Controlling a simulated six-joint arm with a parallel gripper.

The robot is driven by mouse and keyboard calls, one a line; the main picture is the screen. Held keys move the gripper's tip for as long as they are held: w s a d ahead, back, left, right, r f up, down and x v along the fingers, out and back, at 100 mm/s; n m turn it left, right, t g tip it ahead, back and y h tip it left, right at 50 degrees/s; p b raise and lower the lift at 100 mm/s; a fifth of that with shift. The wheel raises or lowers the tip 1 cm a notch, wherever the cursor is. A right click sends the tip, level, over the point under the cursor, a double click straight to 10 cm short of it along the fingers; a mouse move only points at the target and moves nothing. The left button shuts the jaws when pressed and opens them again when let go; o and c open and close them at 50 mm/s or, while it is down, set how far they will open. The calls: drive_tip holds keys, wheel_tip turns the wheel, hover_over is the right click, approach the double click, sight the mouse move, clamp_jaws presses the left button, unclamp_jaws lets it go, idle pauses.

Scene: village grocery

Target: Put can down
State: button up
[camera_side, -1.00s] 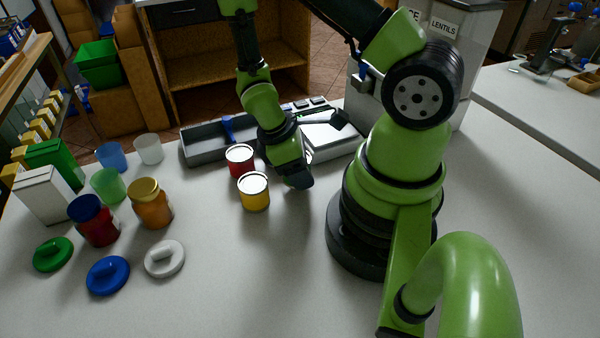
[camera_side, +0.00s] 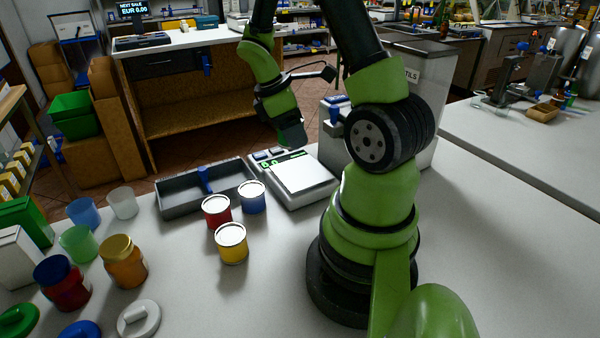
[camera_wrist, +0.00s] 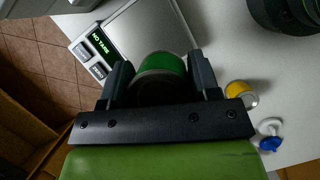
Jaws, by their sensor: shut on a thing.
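My gripper (camera_wrist: 158,85) is shut on a green can (camera_wrist: 163,66), which sits between the two dark fingers in the wrist view. In the side view my gripper (camera_side: 290,134) hangs in the air near the far edge of the scale (camera_side: 303,174); the held can cannot be made out clearly there. A red can (camera_side: 217,213), a blue can (camera_side: 252,199) and a yellow can (camera_side: 232,246) stand upright on the counter (camera_side: 270,300) left of and in front of the scale. The scale plate (camera_wrist: 150,28) shows partly behind the can in the wrist view.
Jars, cups and lids crowd the left side. A storage bin (camera_side: 420,85) stands right of the scale. The counter in front of the yellow can is clear.

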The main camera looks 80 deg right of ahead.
drive_tip(key=s+d, duration=0.1)
drive_tip(key=d, duration=0.2)
hover_over(310, 171)
drive_tip(key=w, duration=0.1)
drive_tip(key=f, duration=0.4)
drive_tip(key=shift+w+a+f, duration=0.1)
drive_tip(key=shift+a+f, duration=0.1)
drive_tip(key=shift+f, duration=2.25)
drive_tip(key=shift+f, duration=0.1)
drive_tip(key=o, duration=1)
